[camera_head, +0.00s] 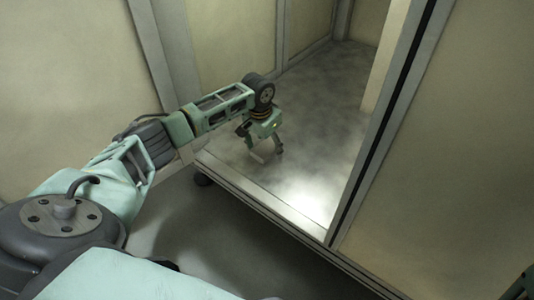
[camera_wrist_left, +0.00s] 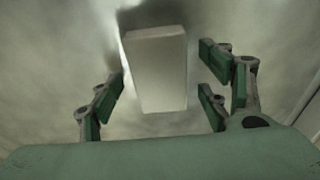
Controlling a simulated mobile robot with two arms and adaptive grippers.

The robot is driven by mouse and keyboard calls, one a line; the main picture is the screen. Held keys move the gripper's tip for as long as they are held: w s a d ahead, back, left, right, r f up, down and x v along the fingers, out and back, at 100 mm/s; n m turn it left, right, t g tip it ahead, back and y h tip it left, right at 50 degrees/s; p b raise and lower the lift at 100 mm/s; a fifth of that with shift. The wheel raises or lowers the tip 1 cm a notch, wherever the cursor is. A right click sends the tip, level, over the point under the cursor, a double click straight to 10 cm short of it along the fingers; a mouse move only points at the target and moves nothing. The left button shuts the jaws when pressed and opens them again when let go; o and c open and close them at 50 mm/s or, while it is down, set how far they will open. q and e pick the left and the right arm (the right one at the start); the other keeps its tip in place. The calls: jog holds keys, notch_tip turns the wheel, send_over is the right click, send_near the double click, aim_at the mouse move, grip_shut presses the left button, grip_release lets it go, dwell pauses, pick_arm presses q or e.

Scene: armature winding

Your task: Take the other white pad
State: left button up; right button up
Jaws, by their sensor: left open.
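The white pad (camera_wrist_left: 158,70) is a pale rectangular block in the left wrist view. It lies between the fingers of my left gripper (camera_wrist_left: 163,84), with a gap on both sides. In the head view my left gripper (camera_head: 266,153) points down, low over the grey floor of the cabinet. It is open. The pad is mostly hidden by the gripper there and hard to make out. My right gripper is not in view.
The cabinet's grey floor (camera_head: 317,115) is otherwise bare. A metal front sill (camera_head: 262,197) and a door-frame post (camera_head: 385,125) on the right bound the opening. Beige wall panels (camera_head: 232,40) stand behind my arm.

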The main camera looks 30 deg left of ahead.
pick_arm(q)
jog(key=c, duration=1)
jog(key=shift+c, duration=0.2)
